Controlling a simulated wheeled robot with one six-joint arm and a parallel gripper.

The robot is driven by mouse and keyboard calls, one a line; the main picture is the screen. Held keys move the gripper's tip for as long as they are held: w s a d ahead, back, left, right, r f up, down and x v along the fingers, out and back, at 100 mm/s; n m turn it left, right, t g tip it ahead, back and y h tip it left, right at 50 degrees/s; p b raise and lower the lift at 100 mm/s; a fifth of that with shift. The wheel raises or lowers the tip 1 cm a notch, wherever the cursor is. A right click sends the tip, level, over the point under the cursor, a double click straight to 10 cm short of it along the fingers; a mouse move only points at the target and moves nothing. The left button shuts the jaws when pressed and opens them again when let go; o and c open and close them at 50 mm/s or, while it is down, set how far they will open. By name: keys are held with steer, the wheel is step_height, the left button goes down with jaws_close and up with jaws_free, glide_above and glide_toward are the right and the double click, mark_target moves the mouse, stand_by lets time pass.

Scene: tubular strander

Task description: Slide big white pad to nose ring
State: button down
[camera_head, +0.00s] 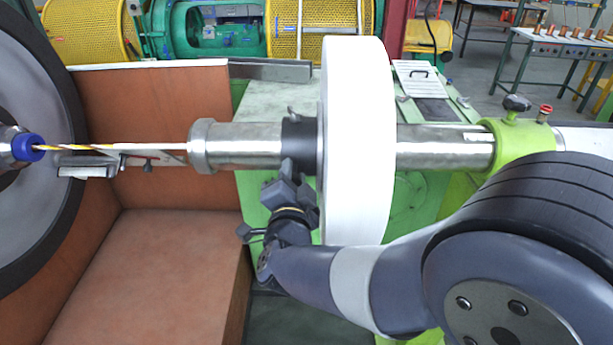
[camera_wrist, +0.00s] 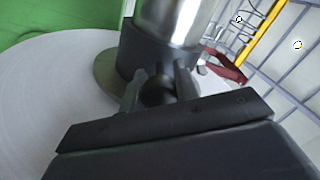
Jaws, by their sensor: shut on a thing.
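The big white pad (camera_head: 358,140) is a thick upright disc around a steel shaft (camera_head: 445,148); in the wrist view its pale face (camera_wrist: 50,85) fills the left. A dark collar (camera_head: 299,142) with a small bolt sits on the shaft against the pad's left side; the wrist view shows it too (camera_wrist: 130,52). My gripper (camera_head: 291,188) is below the collar, its fingers shut on a dark round knob (camera_wrist: 158,93) at the collar. A steel end ring (camera_head: 201,147) caps the shaft's left end. A green ring (camera_head: 517,148) is at its right. Which one is the nose ring is unclear.
A rod (camera_head: 120,147) runs left from the shaft toward a large dark wheel (camera_head: 30,220). A brown box-like guard (camera_head: 150,245) lies below it. A green machine bench (camera_head: 265,105) stands behind the pad. The shaft is bare between collar and end ring.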

steer(key=a, duration=1.5)
steer(key=shift+w+a, duration=0.25)
steer(key=shift+a, duration=0.1)
steer(key=shift+r, duration=0.1)
steer(key=c, duration=1.3)
jaws_free()
steer(key=shift+a, duration=0.2)
steer(key=shift+o, duration=1.1)
steer(key=shift+d, duration=0.1)
steer(key=s+b, duration=0.1)
steer(key=s, duration=0.9)
steer(key=shift+s+a, duration=0.2)
steer(key=shift+s, duration=0.2)
steer(key=shift+w, duration=0.1)
